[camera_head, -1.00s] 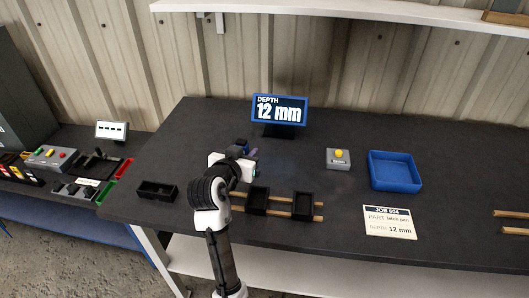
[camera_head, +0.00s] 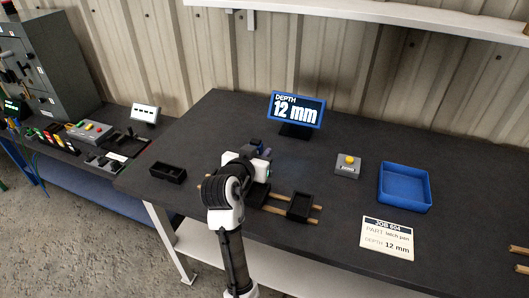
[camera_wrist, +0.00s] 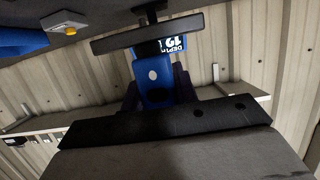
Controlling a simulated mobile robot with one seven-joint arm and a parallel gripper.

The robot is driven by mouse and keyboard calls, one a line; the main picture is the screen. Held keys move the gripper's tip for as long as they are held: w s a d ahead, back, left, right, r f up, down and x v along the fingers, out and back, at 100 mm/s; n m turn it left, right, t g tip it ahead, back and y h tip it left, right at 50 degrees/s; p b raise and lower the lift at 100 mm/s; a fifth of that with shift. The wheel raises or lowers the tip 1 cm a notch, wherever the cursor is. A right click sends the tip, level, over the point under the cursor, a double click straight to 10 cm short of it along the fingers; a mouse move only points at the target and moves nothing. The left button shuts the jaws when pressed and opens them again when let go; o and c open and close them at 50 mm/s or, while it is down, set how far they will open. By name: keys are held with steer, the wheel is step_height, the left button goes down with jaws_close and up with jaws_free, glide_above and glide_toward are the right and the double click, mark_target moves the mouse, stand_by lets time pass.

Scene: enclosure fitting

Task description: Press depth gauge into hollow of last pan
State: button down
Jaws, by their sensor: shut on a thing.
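My gripper (camera_head: 257,150) is shut on the depth gauge (camera_wrist: 152,92), held above the dark bench. In the wrist view the gauge has a blue body between dark fingers, with a dark crossbar (camera_wrist: 120,40) and a short stem beyond it. In the head view only a small blue bit shows beside my wrist. A black pan (camera_head: 302,206) with an open hollow sits on wooden rails (camera_head: 275,210). Another black pan (camera_head: 258,194) to its left is partly hidden by my arm. I cannot tell whether the gauge touches anything.
A black open bin (camera_head: 167,173) lies left. A display (camera_head: 297,109) reading 12 mm stands behind. A yellow-button box (camera_head: 347,166), blue tray (camera_head: 404,188) and job card (camera_head: 387,238) lie right. A side bench with controls (camera_head: 90,131) is at far left.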

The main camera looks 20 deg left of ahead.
steer(key=shift+f+b, duration=2.95)
steer(key=shift+f, duration=0.85)
steer(key=shift+f, duration=0.3)
steer(key=shift+r, duration=0.1)
step_height(320, 180, up, 7)
steer(key=p, duration=0.5)
steer(key=shift+s, duration=0.15)
stand_by(0.7)
